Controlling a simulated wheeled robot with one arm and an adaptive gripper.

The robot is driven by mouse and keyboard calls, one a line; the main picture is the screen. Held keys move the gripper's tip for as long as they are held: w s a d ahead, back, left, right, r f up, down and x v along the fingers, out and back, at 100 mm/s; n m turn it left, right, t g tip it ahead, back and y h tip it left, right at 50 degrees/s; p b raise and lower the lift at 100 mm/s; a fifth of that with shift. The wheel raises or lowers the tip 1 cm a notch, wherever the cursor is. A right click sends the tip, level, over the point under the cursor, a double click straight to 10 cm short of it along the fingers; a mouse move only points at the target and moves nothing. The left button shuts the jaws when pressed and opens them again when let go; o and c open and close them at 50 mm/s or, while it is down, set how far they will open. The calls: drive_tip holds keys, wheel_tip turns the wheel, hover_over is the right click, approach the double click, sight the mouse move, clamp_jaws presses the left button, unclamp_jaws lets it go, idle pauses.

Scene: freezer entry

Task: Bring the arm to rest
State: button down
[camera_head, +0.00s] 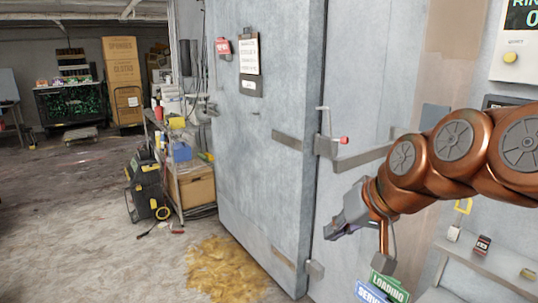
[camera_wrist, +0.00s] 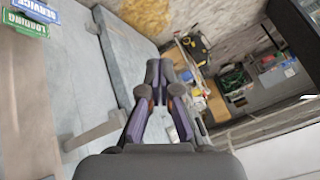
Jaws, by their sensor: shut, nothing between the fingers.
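My gripper (camera_head: 336,229) is at the end of my copper-coloured arm, which reaches in from the right in the head view. It hangs in front of the grey freezer wall, just right of the thick freezer door (camera_head: 265,150). In the wrist view my gripper (camera_wrist: 157,68) has its fingers together at the tips, with nothing between them. The freezer door's edge (camera_wrist: 130,58) lies to the left of the fingers there.
A green loading sign (camera_head: 389,287) and a blue service sign (camera_head: 372,292) are below my arm. A metal shelf (camera_head: 472,262) stands at right. A yellowish patch (camera_head: 225,268) lies on the floor by the door. A loaded rack (camera_head: 182,165) stands left; open floor (camera_head: 80,215) lies beyond.

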drive_tip(key=s+d+f+g+h, duration=0.2)
drive_tip(key=s+d+f+g, duration=0.1)
drive_tip(key=s+f, duration=0.7)
drive_tip(key=s+d+f+g+h, duration=0.2)
drive_tip(key=s+f, duration=0.8)
drive_tip(key=s, duration=0.5)
drive_tip(key=d+g, duration=0.1)
drive_tip(key=g, duration=0.1)
drive_tip(key=shift+m+g+h, duration=0.3)
drive_tip(key=shift+g, duration=0.1)
drive_tip(key=shift+d+f, duration=0.1)
drive_tip(key=shift+d, duration=0.1)
